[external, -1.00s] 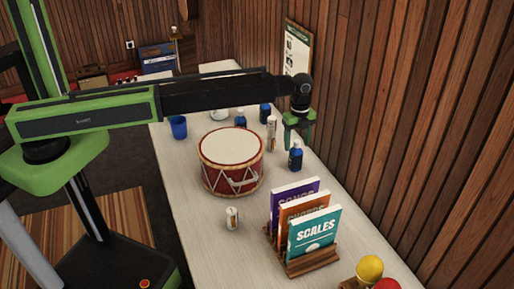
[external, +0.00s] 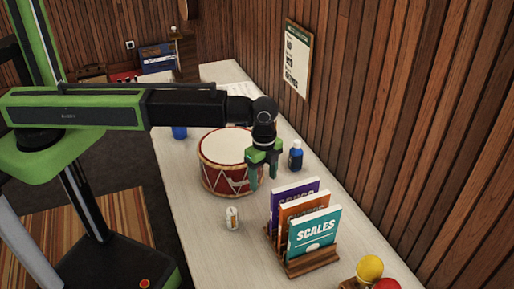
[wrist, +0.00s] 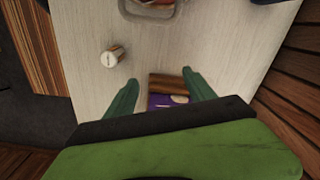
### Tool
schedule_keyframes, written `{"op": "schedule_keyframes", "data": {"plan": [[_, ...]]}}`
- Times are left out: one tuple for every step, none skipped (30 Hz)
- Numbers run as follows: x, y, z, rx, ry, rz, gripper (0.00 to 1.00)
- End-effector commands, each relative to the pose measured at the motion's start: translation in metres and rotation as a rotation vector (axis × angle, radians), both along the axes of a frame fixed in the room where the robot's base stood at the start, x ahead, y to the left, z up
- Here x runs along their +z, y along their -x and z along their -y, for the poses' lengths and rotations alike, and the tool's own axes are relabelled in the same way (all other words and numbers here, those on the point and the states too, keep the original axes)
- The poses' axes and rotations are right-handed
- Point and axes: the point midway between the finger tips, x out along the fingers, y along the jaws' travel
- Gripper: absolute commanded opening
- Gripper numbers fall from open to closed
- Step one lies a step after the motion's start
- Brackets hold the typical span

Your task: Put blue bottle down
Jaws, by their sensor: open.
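My gripper (external: 262,184) is open and empty, pointing down. In the external view it appears left of the bottle and lower, overlapping the right edge of the drum, and apart from the bottle. In the wrist view my gripper (wrist: 160,88) shows its two green fingers spread wide with nothing between them but a view of the books below. A dark blue edge at the top right there may be a bottle; I cannot tell.
A red drum (external: 222,170) stands left of my gripper. A book rack (external: 308,264) holds purple, orange and teal books in front. A small labelled jar (external: 232,218) stands near the drum. A blue cup (external: 180,132) shows behind the drum. The table's left front is bare.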

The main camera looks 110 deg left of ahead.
Motion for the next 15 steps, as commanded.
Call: {"op": "schedule_keyframes", "data": {"plan": [[0.0, 0.031, 0.056, 0.051, 0.0, 0.0, 0.63], [0.0, 0.043, 0.083, 0.096, 0.0, -0.001, 0.63], [0.0, 0.06, 0.116, 0.153, -0.001, -0.001, 0.63], [0.0, 0.072, 0.138, 0.194, -0.001, -0.001, 0.63], [0.0, 0.084, 0.158, 0.233, -0.001, 0.0, 0.63], [0.0, 0.098, 0.18, 0.279, -0.001, 0.001, 0.63], [0.0, 0.108, 0.193, 0.31, -0.001, 0.001, 0.63], [0.0, 0.116, 0.205, 0.338, -0.001, 0.001, 0.63], [0.0, 0.125, 0.217, 0.369, -0.001, 0.001, 0.63], [0.0, 0.131, 0.223, 0.388, -0.001, 0.001, 0.63], [0.0, 0.134, 0.229, 0.403, -0.001, 0.001, 0.63], [0.0, 0.137, 0.233, 0.418, -0.001, 0.001, 0.63], [0.0, 0.139, 0.235, 0.425, -0.001, 0.001, 0.63], [0.0, 0.139, 0.236, 0.429, -0.001, 0.001, 0.63], [0.0, 0.138, 0.237, 0.433, -0.001, 0.001, 0.63]]}}
